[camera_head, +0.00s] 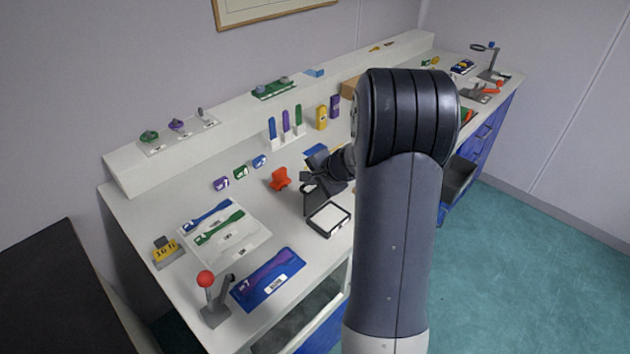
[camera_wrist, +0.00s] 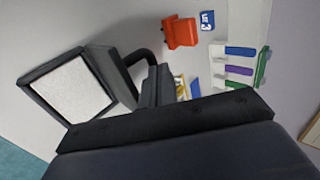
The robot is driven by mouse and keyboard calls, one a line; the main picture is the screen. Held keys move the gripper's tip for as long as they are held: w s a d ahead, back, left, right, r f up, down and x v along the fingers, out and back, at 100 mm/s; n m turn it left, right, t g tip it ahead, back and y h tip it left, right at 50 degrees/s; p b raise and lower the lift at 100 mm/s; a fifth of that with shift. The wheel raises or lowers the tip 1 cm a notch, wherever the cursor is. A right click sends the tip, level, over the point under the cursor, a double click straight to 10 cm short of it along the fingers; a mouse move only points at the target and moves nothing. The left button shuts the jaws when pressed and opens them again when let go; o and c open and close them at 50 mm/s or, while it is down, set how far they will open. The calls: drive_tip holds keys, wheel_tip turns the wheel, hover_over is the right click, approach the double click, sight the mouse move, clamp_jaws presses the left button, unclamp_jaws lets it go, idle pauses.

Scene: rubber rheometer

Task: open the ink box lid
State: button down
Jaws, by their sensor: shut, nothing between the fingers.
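The ink box (camera_head: 328,220) is a small black tray with a white pad, on the white bench near its front edge. Its dark lid (camera_head: 315,200) stands raised at the box's back edge, so the pad is uncovered. In the wrist view the pad-filled box (camera_wrist: 70,88) is at left, with the lid (camera_wrist: 108,76) tilted up beside it. My gripper (camera_head: 308,179) is shut and empty, just behind the raised lid. In the wrist view its dark fingers (camera_wrist: 140,62) reach toward the lid's back; whether they touch it I cannot tell.
An orange-red item (camera_head: 280,179) stands close left of my gripper. A white rack (camera_head: 286,138) with coloured pieces is behind. My arm hides the bench's right part.

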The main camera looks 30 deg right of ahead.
drive_tip(key=shift+w+a+f, duration=0.1)
drive_tip(key=shift+w+f, duration=0.1)
drive_tip(key=shift+w, duration=0.15)
drive_tip(key=shift+r, duration=0.2)
drive_tip(key=s+d+r+p, duration=0.1)
drive_tip(key=s+r, duration=0.5)
drive_tip(key=r, duration=0.6)
drive_tip(key=shift+s+d, duration=0.15)
drive_tip(key=shift+d, duration=0.35)
drive_tip(key=w+a+f+b, duration=0.1)
drive_tip(key=w+f, duration=0.5)
drive_tip(key=f, duration=0.6)
drive_tip(key=shift+w+a+f, duration=0.15)
drive_tip(key=shift+a, duration=0.35)
